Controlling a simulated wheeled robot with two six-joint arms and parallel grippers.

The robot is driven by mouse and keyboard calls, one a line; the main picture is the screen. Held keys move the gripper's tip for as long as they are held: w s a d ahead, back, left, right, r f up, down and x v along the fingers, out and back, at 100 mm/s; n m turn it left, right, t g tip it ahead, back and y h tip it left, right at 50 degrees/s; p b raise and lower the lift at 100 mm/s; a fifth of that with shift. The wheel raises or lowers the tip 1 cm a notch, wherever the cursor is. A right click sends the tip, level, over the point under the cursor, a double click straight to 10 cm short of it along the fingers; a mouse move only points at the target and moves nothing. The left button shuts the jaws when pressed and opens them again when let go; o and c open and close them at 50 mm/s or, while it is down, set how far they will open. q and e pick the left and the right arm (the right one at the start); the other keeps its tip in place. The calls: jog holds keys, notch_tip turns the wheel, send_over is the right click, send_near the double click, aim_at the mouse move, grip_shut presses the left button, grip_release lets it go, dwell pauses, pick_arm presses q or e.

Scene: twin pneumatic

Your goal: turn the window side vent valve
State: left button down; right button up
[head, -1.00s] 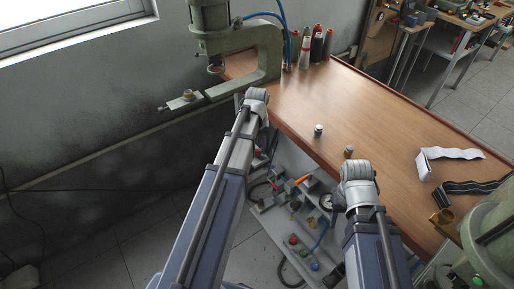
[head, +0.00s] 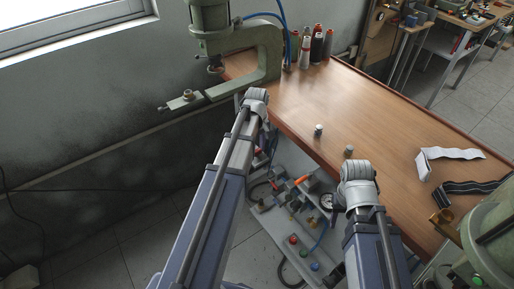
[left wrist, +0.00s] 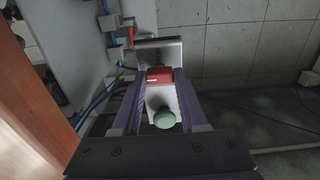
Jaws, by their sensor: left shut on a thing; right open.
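My left gripper (left wrist: 158,82) is shut on a red valve handle (left wrist: 159,74) in the left wrist view, with a purple finger on each side of it. I take this for the window side vent valve. A pale plate lies behind the handle, and a round green knob (left wrist: 164,119) shows between the fingers, nearer the camera. In the head view my left wrist (head: 256,97) is at the table's near edge, on the window side; its fingers and the valve are hidden there. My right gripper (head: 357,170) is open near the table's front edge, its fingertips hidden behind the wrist.
The wooden table (head: 375,115) carries two small metal cylinders, several thread spools (head: 317,47) and webbing straps (head: 450,160). A green press (head: 262,55) stands at the far left end. A pneumatic panel (head: 290,225) with fittings and hoses sits below the table.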

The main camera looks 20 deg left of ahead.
aim_at(257, 150)
dwell(0.5)
pick_arm(q)
jog(key=shift+c, duration=2.2)
grip_release()
jog(key=shift+r, duration=0.15)
notch_tip(257, 150, up, 8)
jog(key=p, duration=0.8)
jog(key=shift+f, duration=0.2)
